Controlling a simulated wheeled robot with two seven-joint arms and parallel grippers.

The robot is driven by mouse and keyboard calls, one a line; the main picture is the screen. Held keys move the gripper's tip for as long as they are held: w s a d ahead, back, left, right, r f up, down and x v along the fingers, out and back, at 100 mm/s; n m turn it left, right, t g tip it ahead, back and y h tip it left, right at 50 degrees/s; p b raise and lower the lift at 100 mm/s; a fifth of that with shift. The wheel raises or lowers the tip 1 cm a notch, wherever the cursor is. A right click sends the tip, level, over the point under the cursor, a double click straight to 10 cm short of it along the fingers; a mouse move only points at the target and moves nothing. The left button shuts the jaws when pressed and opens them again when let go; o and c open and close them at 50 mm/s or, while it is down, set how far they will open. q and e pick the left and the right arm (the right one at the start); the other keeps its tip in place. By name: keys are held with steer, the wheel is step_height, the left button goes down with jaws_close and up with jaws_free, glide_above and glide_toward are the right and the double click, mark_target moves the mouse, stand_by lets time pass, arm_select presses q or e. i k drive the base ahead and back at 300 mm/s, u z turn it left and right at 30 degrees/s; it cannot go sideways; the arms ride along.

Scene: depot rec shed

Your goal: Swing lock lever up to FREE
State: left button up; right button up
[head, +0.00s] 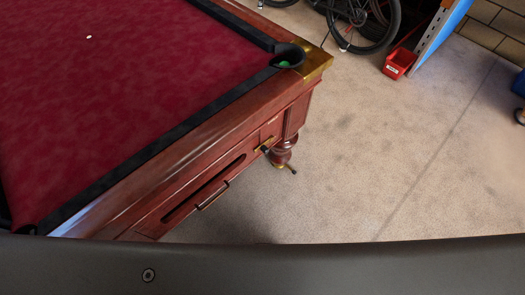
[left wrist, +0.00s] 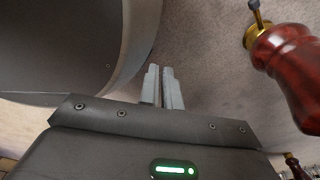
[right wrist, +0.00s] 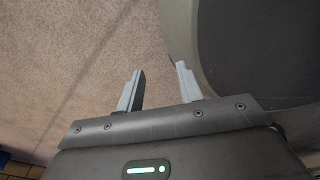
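A dark lever with a rounded tip (head: 292,170) sticks out from the brass foot of the pool table's turned wooden leg (head: 282,152) in the head view. In the left wrist view, the leg (left wrist: 295,75) shows at the right with its brass foot (left wrist: 260,35) and the dark lever (left wrist: 256,14) near the top edge. No FREE marking is readable. My left gripper (left wrist: 161,68) has its fingers together with nothing between them, left of the leg and apart from it. My right gripper (right wrist: 159,69) is open and empty above the floor. Neither gripper shows in the head view.
The red-topped pool table (head: 120,75) fills the left, with a brass plate and dark knob (head: 266,147) and a handle (head: 213,195) on its side. A bicycle (head: 362,22) and red bin (head: 399,63) stand at the back.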

mark_target(262, 147)
steer(key=u, duration=0.3)
steer(key=k, duration=0.6)
steer(key=z, duration=1.35)
steer(key=i, duration=0.5)
steer(key=u, duration=0.05)
